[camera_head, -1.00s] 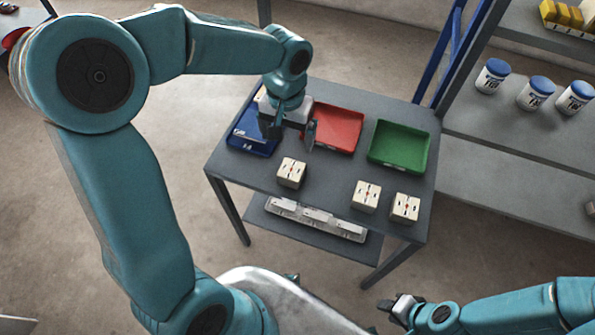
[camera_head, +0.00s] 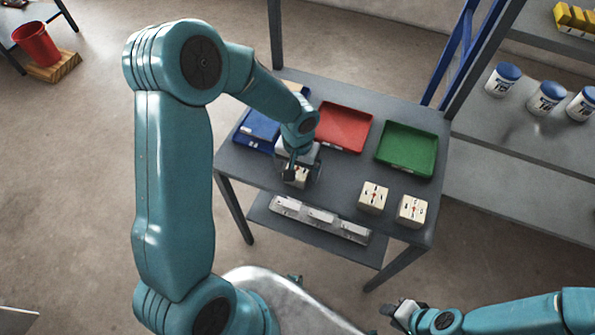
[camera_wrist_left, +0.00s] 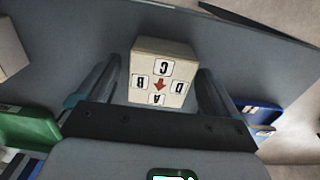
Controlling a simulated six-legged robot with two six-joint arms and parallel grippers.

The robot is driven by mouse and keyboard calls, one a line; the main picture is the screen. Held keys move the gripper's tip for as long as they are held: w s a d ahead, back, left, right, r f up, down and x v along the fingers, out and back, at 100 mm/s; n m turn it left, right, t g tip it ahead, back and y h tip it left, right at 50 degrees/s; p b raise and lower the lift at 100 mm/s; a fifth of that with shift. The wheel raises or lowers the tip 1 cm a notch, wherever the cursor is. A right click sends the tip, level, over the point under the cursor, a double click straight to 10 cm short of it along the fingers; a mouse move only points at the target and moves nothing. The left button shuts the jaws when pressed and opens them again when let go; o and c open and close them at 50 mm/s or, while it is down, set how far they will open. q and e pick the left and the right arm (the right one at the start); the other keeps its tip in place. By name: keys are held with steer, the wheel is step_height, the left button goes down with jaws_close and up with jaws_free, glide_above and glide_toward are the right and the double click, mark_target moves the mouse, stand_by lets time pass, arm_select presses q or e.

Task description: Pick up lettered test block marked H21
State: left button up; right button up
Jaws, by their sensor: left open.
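A cream block (camera_wrist_left: 165,60) with the letters A, B, C, D and a red arrow on its face shows in the left wrist view. It stands between the two fingers of my open left gripper (camera_head: 301,176). In the head view this block is mostly hidden under that gripper. Two more cream blocks stand to the right, one nearer the middle (camera_head: 373,197) and one near the table's front right corner (camera_head: 411,211). I cannot read an H21 mark on any block. My right gripper (camera_head: 400,315) is low at the right, away from the table; its jaws are too small to judge.
The grey table (camera_head: 340,180) holds a blue tray (camera_head: 259,127), a red tray (camera_head: 343,128) and a green tray (camera_head: 408,148) at its back. Grey parts (camera_head: 320,217) lie on the lower shelf. White jars with blue lids (camera_head: 502,80) stand on the right shelf.

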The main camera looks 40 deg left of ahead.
arm_select(q)
steer(key=shift+s+f, duration=0.1)
steer(key=c, duration=1.3)
steer(key=shift+c, duration=0.2)
